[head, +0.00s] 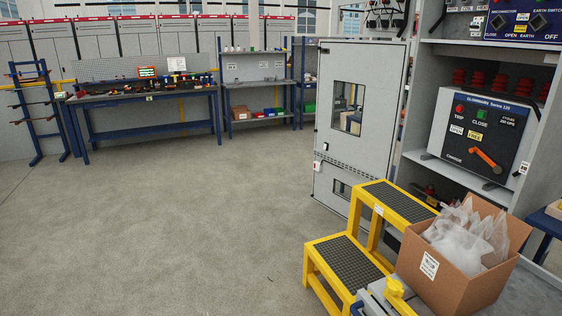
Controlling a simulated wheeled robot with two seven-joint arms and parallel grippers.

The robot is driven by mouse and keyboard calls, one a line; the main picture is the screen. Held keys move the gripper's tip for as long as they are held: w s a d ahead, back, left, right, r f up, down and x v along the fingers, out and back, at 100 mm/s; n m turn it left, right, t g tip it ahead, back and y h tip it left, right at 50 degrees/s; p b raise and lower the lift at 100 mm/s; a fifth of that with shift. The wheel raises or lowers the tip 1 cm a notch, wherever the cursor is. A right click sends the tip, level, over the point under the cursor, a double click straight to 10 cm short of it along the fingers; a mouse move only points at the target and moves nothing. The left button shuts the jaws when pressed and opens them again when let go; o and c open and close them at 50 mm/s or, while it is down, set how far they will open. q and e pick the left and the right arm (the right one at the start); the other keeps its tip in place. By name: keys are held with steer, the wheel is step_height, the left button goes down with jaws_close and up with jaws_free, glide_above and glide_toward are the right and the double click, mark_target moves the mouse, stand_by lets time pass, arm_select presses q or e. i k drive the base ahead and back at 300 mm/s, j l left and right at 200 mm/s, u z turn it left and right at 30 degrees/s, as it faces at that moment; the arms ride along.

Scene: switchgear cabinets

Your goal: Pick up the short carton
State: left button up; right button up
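An open brown carton (450,290) with a white label stands at the lower right, with clear plastic bags (468,238) bulging out of its top. Small brown cartons (240,114) lie on the lower shelf of the far workbench. I cannot tell from this view which carton is the short one. Neither of my grippers is in view.
A yellow two-step stool (340,262) stands left of the large carton. A blue workbench (140,97) stands at the back left. The grey floor (190,210) is clear.

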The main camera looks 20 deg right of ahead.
mark_target(459, 261)
steer(key=i+j+z, duration=0.1)
steer(key=i+z, duration=0.35)
steer(key=i+j+z, duration=0.15)
steer(key=z, duration=0.3)
steer(key=i+j+z, duration=0.35)
steer(key=z, duration=0.15)
steer(key=i+j+z, duration=0.2)
steer(key=j+z, duration=0.25)
steer(key=l, duration=0.1)
